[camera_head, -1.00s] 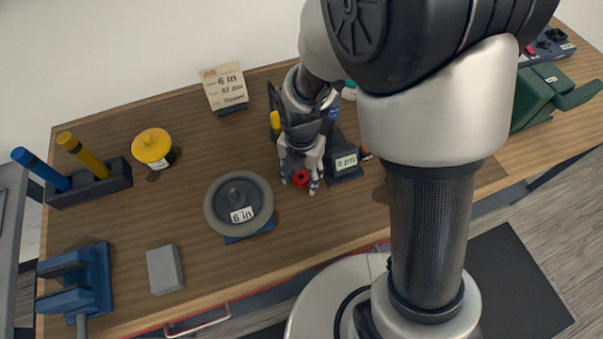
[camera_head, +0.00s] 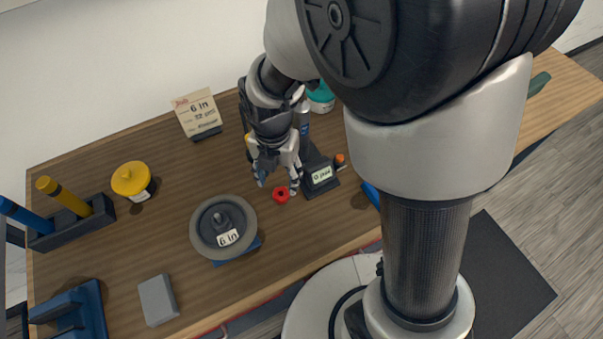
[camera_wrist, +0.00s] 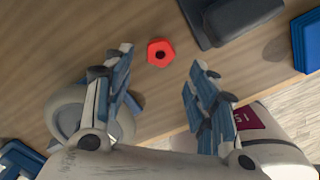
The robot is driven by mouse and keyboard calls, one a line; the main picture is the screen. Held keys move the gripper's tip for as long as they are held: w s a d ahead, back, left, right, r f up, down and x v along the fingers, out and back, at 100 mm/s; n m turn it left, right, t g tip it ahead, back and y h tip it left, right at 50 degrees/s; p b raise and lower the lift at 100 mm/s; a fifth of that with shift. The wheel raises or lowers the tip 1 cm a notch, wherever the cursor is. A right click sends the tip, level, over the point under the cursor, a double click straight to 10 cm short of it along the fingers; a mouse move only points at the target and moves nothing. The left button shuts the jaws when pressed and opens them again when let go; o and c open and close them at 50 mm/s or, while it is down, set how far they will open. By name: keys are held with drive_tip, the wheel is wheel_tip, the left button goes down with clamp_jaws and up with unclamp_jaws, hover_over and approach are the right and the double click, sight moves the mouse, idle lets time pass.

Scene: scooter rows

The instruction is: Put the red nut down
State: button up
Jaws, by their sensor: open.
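The red nut (camera_head: 281,195) lies on the wooden bench top, between the grey wheel and the small display stand. It also shows in the wrist view (camera_wrist: 160,53), lying flat with its dark hole facing up. My gripper (camera_head: 277,186) is open and empty just above and behind the nut. In the wrist view my gripper (camera_wrist: 160,70) has its two blue-padded fingers spread wide, with the nut beyond the tips and apart from both.
A grey wheel (camera_head: 205,243) marked 6 in rests on a blue stand left of the nut. A display stand (camera_head: 321,178) is close at right. A grey block (camera_head: 157,300), a yellow-capped jar (camera_head: 130,179) and a job card (camera_head: 196,112) stand farther left. Bench in front of the nut is clear.

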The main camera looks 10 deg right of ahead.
drive_tip(key=s+d+r+m+t, duration=0.1)
drive_tip(key=s+d+r+m, duration=0.2)
drive_tip(key=r+m, duration=0.3)
drive_tip(key=s+d+r+m+t, duration=0.2)
drive_tip(key=s+d+r+m, duration=0.2)
drive_tip(key=m, duration=1)
drive_tip(key=s+d+r+m+t, duration=0.1)
drive_tip(key=s+d+r+m, duration=0.3)
drive_tip(key=s+r+m, duration=0.2)
wheel_tip(320, 180, up, 3)
drive_tip(key=m, duration=0.4)
drive_tip(key=shift+s+f+t, duration=0.2)
drive_tip(key=shift+s+t, duration=0.05)
drive_tip(key=shift+t, duration=0.05)
drive_tip(key=shift+a, duration=0.1)
